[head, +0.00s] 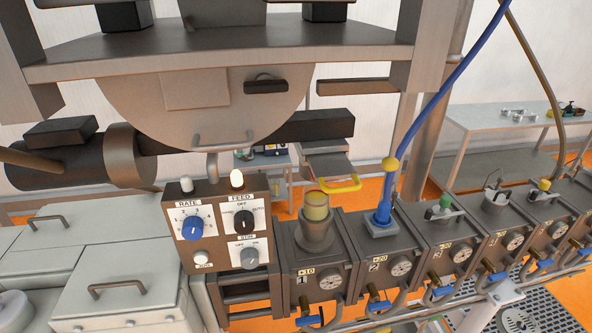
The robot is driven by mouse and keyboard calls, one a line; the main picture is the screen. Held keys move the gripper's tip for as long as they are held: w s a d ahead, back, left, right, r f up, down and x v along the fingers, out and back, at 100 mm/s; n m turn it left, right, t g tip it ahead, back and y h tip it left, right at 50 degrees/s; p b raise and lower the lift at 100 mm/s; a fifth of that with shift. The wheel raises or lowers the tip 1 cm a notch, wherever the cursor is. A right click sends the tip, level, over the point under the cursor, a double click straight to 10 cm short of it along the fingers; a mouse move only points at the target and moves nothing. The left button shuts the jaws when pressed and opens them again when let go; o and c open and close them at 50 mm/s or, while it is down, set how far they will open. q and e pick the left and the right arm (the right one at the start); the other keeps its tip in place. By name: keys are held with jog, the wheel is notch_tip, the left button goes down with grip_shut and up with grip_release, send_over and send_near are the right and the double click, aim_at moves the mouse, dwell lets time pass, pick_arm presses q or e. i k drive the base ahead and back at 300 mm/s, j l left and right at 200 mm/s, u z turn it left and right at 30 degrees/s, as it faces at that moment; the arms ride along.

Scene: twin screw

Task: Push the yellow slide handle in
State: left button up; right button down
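The yellow slide handle (343,186) is a bent bar at the front of a flat grey slide plate (327,168). The plate sticks out toward me from under a grey housing (322,147), near the middle of the head view. The handle stands clear of the housing, behind and above the first barrel block. Neither of my grippers shows in the head view, and nothing touches the handle.
A control box (224,223) with RATE and FEED knobs stands left of the handle. A blue hose (437,92) rises at the right. A heavy frame (220,55) hangs above.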

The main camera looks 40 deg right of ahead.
aim_at(328, 166)
jog(key=z, duration=1.75)
